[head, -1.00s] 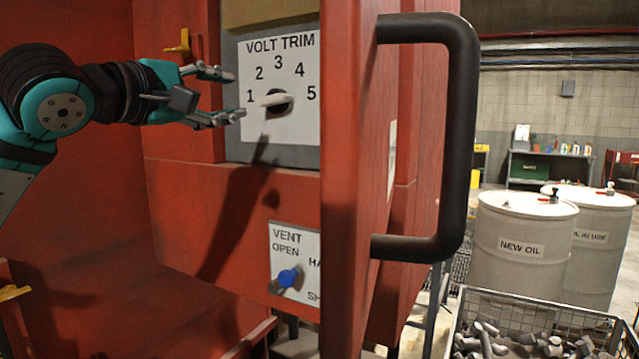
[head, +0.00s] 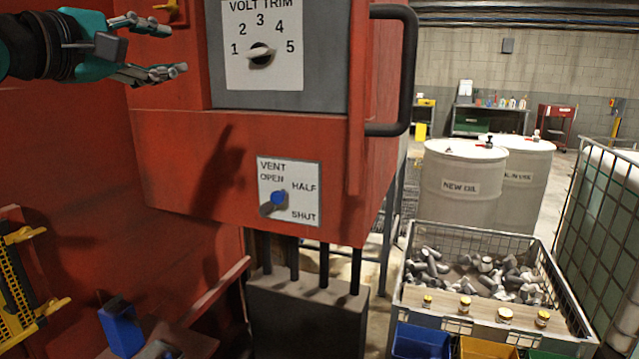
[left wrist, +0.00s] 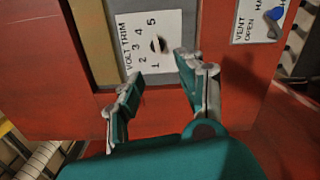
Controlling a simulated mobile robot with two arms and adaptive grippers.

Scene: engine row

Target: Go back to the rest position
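My left gripper (head: 154,50) is at the top left of the head view, left of the volt trim dial. Its fingers are apart with nothing between them. In the left wrist view the open fingers (left wrist: 158,92) also show, with the dial plate beyond them. The volt trim knob (head: 260,54) is white on a black hub, its pointer towards 1. It also shows in the left wrist view (left wrist: 158,45), apart from the fingers. The blue vent knob (head: 273,203) sits on its plate below, pointing down-left. My right gripper is in neither view.
The red cabinet (head: 200,155) fills the left, with a black handle (head: 408,70) at its edge. A wire crate (head: 400,285) of grey parts stands at lower right. White drums (head: 460,185) stand behind it. A blue box (head: 121,325) is at lower left.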

